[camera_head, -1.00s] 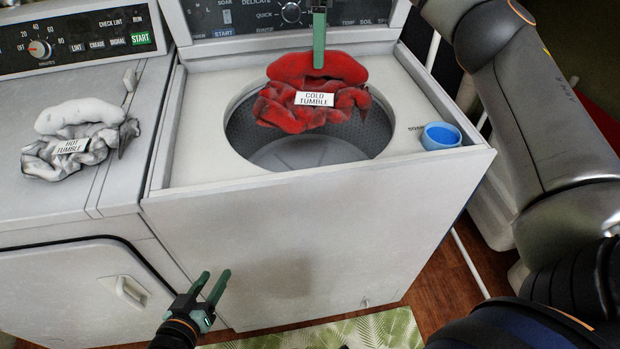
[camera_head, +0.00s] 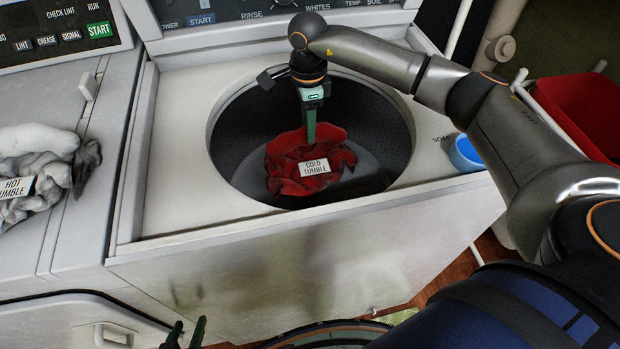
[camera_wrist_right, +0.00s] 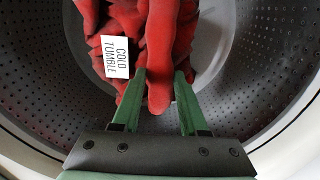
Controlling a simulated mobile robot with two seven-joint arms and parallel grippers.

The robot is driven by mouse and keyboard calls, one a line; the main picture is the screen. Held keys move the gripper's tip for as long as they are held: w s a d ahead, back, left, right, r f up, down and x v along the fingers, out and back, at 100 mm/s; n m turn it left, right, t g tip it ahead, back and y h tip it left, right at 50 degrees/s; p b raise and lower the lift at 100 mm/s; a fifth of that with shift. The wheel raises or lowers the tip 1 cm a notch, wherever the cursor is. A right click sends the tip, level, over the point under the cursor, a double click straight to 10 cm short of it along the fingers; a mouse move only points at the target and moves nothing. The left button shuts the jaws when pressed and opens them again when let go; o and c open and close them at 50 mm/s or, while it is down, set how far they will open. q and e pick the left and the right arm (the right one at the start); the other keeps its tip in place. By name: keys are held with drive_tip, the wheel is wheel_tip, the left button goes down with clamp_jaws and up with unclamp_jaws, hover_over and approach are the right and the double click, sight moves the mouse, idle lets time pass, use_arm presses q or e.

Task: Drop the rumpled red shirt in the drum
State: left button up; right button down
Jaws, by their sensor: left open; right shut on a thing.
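The rumpled red shirt (camera_head: 288,160), with a white "COLD TUMBLE" tag (camera_head: 314,167), hangs inside the washer's round drum (camera_head: 372,128), below the rim. My right gripper (camera_head: 310,134) points down into the drum and is shut on the red shirt. In the right wrist view the green fingers of my right gripper (camera_wrist_right: 160,95) have a fold of the red shirt (camera_wrist_right: 161,50) between them, with the perforated drum wall (camera_wrist_right: 262,62) around. My left gripper (camera_head: 186,332) is open and empty at the bottom edge of the head view, in front of the washer.
A grey-white garment (camera_head: 42,160) tagged "HOT TUMBLE" lies on the dryer top at the left. A blue soap cup (camera_head: 465,153) sits at the washer top's right corner. A red bin (camera_head: 580,112) stands at the right.

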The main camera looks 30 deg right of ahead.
sight(309, 156)
wheel_tip(309, 156, down, 5)
drive_tip(key=shift+s+r, duration=0.1)
drive_tip(key=shift+s, duration=0.05)
use_arm(q)
drive_tip(key=shift+d+f, duration=0.1)
drive_tip(key=shift+f, duration=0.05)
use_arm(e)
drive_tip(key=shift+f, duration=2.4)
use_arm(q)
drive_tip(key=shift+f+b, duration=0.1)
drive_tip(key=shift+b, duration=0.25)
use_arm(e)
drive_tip(key=shift+f, duration=0.1)
use_arm(q)
drive_tip(key=shift+d+f+b, duration=0.15)
drive_tip(key=shift+f+b, duration=0.15)
drive_tip(key=shift+b, duration=0.15)
use_arm(e)
drive_tip(key=shift+f, duration=0.5)
use_arm(q)
drive_tip(key=shift+w+r, duration=0.1)
drive_tip(key=shift+w+d+r, duration=0.1)
drive_tip(key=shift+w+r, duration=0.05)
drive_tip(key=shift+w, duration=0.05)
use_arm(e)
drive_tip(key=shift+c, duration=2.2)
unclamp_jaws()
